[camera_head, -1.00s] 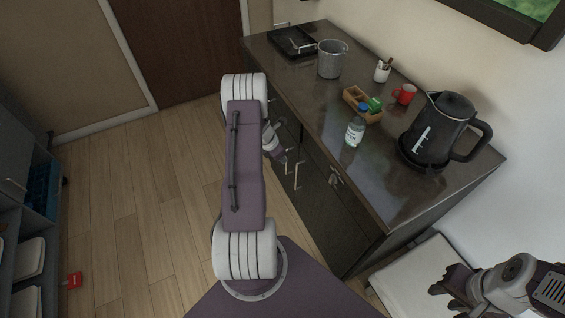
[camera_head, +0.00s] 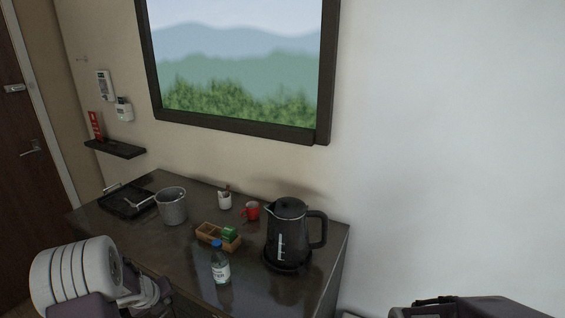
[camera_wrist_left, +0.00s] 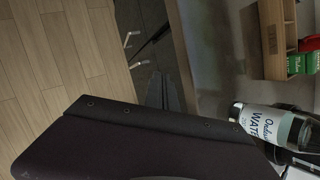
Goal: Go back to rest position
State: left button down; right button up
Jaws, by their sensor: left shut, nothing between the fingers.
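My left arm shows at the lower left of the head view, by the front edge of the dark vanity counter (camera_head: 190,268). My left gripper (camera_head: 156,298) is partly cut off there by the bottom edge. In the left wrist view the fingers of my left gripper (camera_wrist_left: 166,92) are together and empty, over the counter's front edge and the floor. My right gripper is not in view; a purple part of me shows at the lower right.
On the counter are a black kettle (camera_head: 288,228), a red mug (camera_head: 252,211), a wooden box (camera_head: 210,236) with green packets, a white cup (camera_head: 224,201), a metal bucket (camera_head: 172,207) and a black tray (camera_head: 122,209). A framed picture (camera_head: 240,60) hangs above.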

pick_arm(q)
jog(key=s+d+r+n+g, duration=0.2)
jog(key=s+d+n, duration=0.7)
jog(key=d+n, duration=0.2)
jog(key=s+d+r+n+g+h, duration=0.1)
jog(key=s+d+r+n+g, duration=0.1)
jog(key=s+d+n, duration=0.8)
jog(key=r+n, duration=0.1)
jog(key=n, duration=0.5)
jog(key=shift+d+n+g, duration=0.3)
jog(key=shift+d, duration=0.05)
jog(key=shift+s, duration=0.1)
